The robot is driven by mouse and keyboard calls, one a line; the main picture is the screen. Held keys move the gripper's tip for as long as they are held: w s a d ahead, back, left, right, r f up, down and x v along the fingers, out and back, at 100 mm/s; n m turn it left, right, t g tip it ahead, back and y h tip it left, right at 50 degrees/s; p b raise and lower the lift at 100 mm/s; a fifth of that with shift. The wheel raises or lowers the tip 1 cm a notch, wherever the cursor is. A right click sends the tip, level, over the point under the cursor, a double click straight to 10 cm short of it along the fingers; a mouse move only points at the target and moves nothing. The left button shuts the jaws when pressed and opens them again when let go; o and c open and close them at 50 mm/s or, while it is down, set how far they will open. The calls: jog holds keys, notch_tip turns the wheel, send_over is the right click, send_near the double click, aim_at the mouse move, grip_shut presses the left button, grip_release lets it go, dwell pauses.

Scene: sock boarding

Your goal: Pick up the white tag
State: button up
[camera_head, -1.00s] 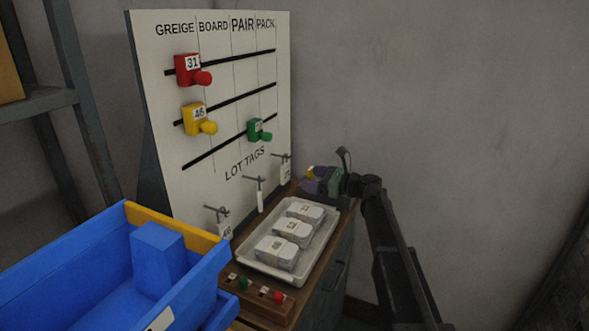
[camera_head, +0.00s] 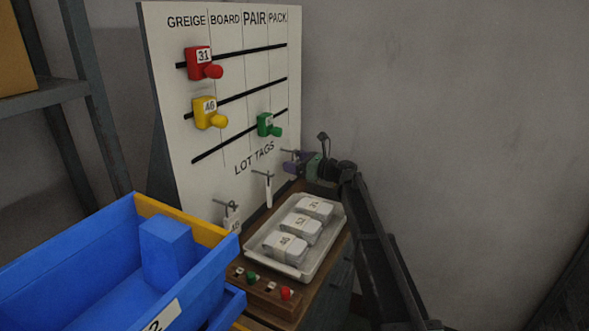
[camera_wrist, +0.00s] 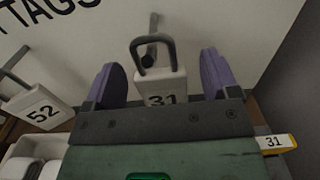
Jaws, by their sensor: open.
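The white tag (camera_wrist: 160,88), marked 31, hangs by its dark loop from a peg on the board under LOT TAGS. In the wrist view my gripper (camera_wrist: 160,80) is open, with one purple finger on each side of the tag and visible space between the fingers and the tag. In the head view my gripper (camera_head: 292,160) is at the rightmost peg of the board, and it hides most of that tag. A second white tag (camera_wrist: 42,112), marked 52, hangs to the left; it also shows in the head view (camera_head: 268,190). A third tag (camera_head: 232,220) hangs further left.
The board (camera_head: 230,150) carries red, yellow and green numbered markers on its rails. A tray (camera_head: 262,258) with several white wrapped bundles stands below the tags. A blue bin (camera_head: 75,270) is at the front left. A button box (camera_head: 268,292) sits before the tray.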

jog(key=shift+w+a, duration=0.15)
jog(key=shift+a, duration=0.1)
jog(key=c, duration=1)
jog(key=shift+r, duration=0.15)
jog(key=shift+r+p, duration=0.25)
jog(key=shift+p, duration=0.15)
jog(key=shift+r+p, duration=0.55)
jog(key=v, duration=1.8)
jog(key=shift+f, duration=0.25)
